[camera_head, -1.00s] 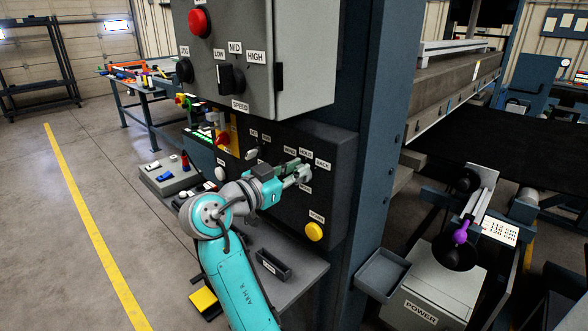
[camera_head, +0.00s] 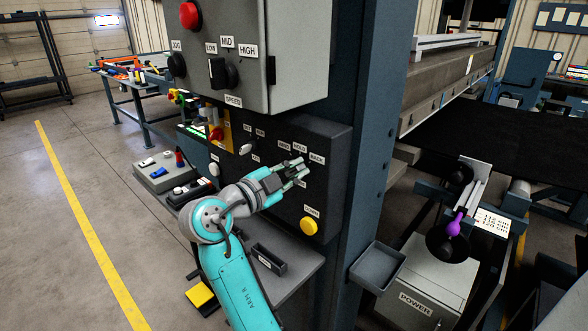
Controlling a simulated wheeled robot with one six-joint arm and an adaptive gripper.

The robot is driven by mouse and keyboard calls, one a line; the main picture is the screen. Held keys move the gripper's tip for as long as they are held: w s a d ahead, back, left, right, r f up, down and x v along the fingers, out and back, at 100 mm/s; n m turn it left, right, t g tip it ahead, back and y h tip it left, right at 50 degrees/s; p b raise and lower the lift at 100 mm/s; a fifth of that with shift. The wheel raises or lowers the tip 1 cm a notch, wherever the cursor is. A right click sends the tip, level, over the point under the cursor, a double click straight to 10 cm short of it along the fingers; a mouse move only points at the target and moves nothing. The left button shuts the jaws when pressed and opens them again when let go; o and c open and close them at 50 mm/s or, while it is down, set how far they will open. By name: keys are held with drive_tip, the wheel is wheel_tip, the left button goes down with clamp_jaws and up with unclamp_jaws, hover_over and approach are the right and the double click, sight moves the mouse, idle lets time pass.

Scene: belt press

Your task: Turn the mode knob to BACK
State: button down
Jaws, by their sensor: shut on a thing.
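The dark control panel (camera_head: 325,210) carries the mode knob's position labels, with the BACK label (camera_head: 317,158) at the right and the HOLD label (camera_head: 300,147) left of it. My gripper (camera_head: 298,171) is at the panel just below these labels, with its fingers shut around the mode knob. The knob is mostly hidden by the fingers, so its pointing direction cannot be read. A label below it is partly covered.
A yellow button (camera_head: 309,225) sits below my gripper. The grey box above has the speed knob (camera_head: 224,73) and a red button (camera_head: 189,15). A small switch (camera_head: 246,148) is left on the panel. A shelf (camera_head: 295,265) lies below, and a grey tray (camera_head: 378,268) at right.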

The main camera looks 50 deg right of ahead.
idle(0.5)
drive_tip(key=c, duration=1.1)
unclamp_jaws()
drive_tip(key=shift+d, duration=0.1)
drive_tip(key=shift+c, duration=0.2)
drive_tip(key=a, duration=1.2)
drive_tip(key=shift+s, duration=0.2)
drive_tip(key=shift+f, duration=0.1)
